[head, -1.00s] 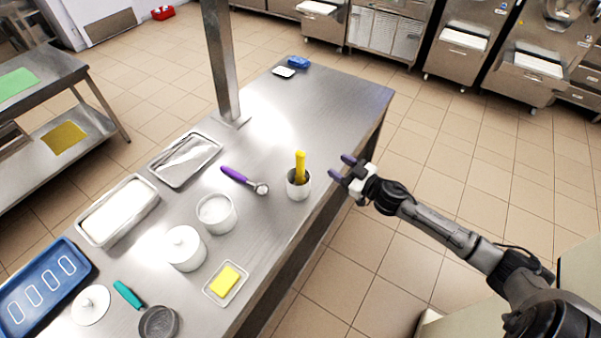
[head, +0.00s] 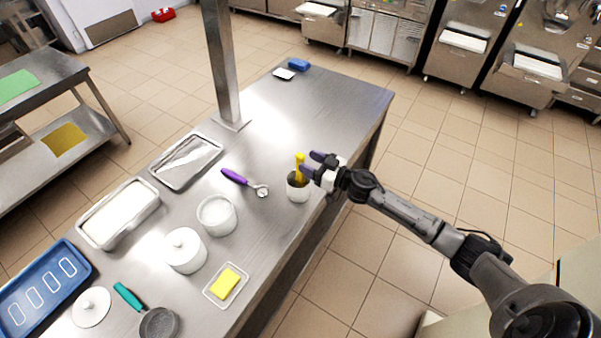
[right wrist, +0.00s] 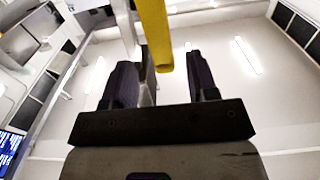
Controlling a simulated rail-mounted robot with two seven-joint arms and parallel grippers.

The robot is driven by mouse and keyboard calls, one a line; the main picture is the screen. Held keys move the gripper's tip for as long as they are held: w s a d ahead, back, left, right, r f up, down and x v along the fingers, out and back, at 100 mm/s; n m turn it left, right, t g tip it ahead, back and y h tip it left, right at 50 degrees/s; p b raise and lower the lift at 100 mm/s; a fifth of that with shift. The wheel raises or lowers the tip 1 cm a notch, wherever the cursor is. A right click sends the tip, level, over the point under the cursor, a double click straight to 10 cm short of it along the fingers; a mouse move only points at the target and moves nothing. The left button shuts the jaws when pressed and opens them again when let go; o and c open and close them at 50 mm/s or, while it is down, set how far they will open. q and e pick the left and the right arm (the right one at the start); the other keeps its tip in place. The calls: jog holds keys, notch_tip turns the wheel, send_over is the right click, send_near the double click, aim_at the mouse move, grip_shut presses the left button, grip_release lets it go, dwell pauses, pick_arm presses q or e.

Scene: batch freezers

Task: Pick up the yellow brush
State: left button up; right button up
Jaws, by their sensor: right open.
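The yellow brush (head: 299,166) stands upright in a white cup (head: 297,190) near the table's right edge; only its handle shows above the rim. My right gripper (head: 312,163) is open at the handle, above the cup, with its purple fingertips close to it. In the right wrist view the yellow handle (right wrist: 154,35) comes down from the top between the two open fingers (right wrist: 160,85). I cannot tell whether a finger touches it. My left gripper is not in view.
A purple-handled scoop (head: 240,179) lies left of the cup. A white bowl (head: 217,214), a lidded pot (head: 185,250) and a dish with a yellow sponge (head: 225,283) stand nearer. A metal post (head: 222,70) rises behind.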

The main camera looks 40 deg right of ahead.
aim_at(296, 157)
jog(key=shift+f+x, duration=0.15)
jog(key=shift+x, duration=1.2)
jog(key=shift+f+x, duration=0.15)
jog(key=shift+x, duration=1.15)
jog(key=shift+a, duration=0.2)
jog(key=shift+c, duration=0.5)
grip_shut()
